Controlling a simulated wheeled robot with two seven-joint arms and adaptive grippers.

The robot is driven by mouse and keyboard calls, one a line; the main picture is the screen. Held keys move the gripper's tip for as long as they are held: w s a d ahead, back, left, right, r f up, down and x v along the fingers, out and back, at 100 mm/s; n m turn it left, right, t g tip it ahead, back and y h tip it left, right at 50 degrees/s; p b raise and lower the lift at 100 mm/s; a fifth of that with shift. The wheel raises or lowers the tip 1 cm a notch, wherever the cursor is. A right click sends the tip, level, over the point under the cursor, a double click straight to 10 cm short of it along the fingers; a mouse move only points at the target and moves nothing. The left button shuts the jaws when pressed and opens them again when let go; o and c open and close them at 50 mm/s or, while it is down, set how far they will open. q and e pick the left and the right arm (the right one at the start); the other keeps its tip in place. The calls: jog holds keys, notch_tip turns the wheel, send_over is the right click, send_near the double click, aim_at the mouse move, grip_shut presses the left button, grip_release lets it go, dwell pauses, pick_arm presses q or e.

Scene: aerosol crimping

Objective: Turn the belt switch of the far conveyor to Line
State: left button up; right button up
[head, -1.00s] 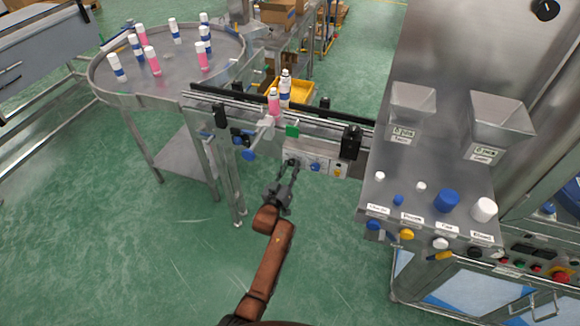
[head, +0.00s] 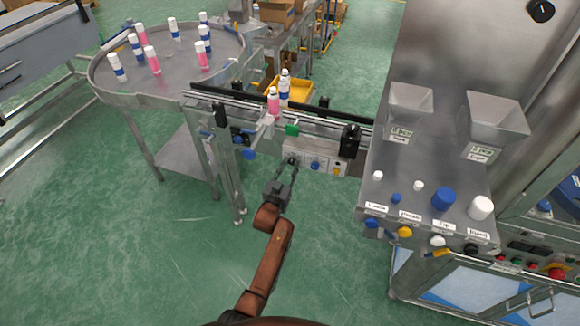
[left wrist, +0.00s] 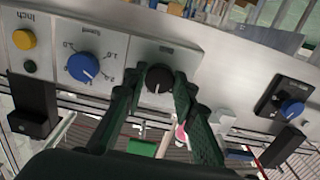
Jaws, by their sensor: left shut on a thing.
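My left gripper (head: 289,163) is at the front control panel (head: 310,160) of the conveyor. In the left wrist view its two dark green fingers (left wrist: 160,84) are shut on a round black knob (left wrist: 158,76), one on each side. The knob's white mark points toward the bottom of the picture. The knob's label is too small to read. In the head view the fingers hide this knob. My right gripper is not in view.
Beside the knob are a blue speed dial (left wrist: 83,67) and a yellow button (left wrist: 24,39) marked Inch. Another blue knob (left wrist: 291,108) sits on a black plate. A round table (head: 100,92) holds several more. A steel machine (head: 420,200) stands right.

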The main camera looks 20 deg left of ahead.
pick_arm(q)
jog(key=o, duration=0.9)
jog(key=shift+a+r, duration=0.1)
jog(key=shift+r, duration=0.1)
jog(key=shift+o, duration=1.3)
jog(key=shift+f, duration=0.1)
jog(key=shift+s, duration=0.1)
jog(key=s, duration=1.1)
jog(key=shift+s+a, duration=0.15)
jog(key=shift+s, duration=0.25)
